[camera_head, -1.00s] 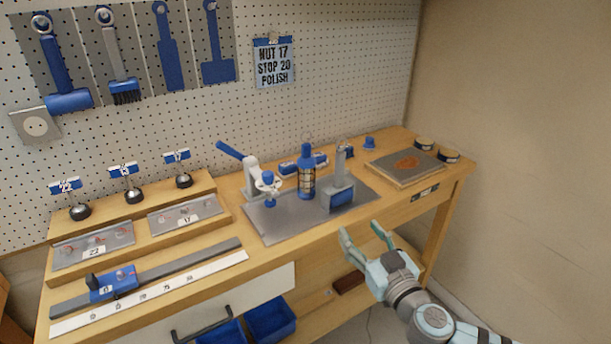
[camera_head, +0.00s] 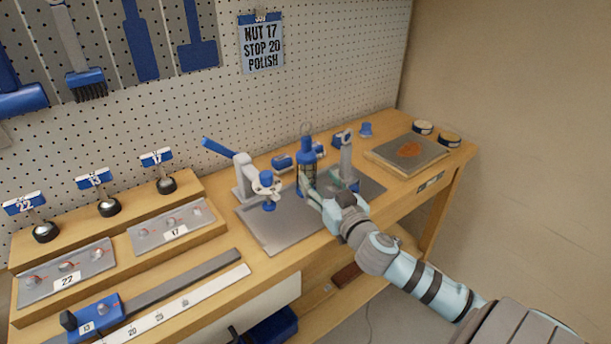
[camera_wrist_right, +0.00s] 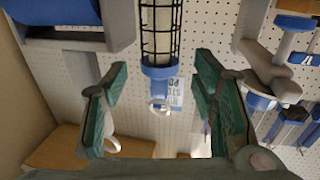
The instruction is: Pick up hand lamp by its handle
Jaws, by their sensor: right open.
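The hand lamp (camera_head: 306,152) stands upright on a grey mat (camera_head: 268,228) on the bench, with a blue upper part, a dark wire cage and a hook on top. My right gripper (camera_head: 327,185) is open, in front of the lamp and slightly to its right. One finger overlaps the lamp's lower part, partly hiding it. In the right wrist view, the lamp's cage and blue collar (camera_wrist_right: 159,71) appear between the open fingers (camera_wrist_right: 160,85), with a gap on each side. Whether the lamp is within finger depth I cannot tell. My left gripper is not in view.
A white clamp with a blue lever (camera_head: 243,172) stands close left of the lamp. A grey and blue upright device (camera_head: 346,155) stands close right, partly behind my gripper. A board with a brown patch (camera_head: 408,154) and two tins (camera_head: 449,140) lie farther right.

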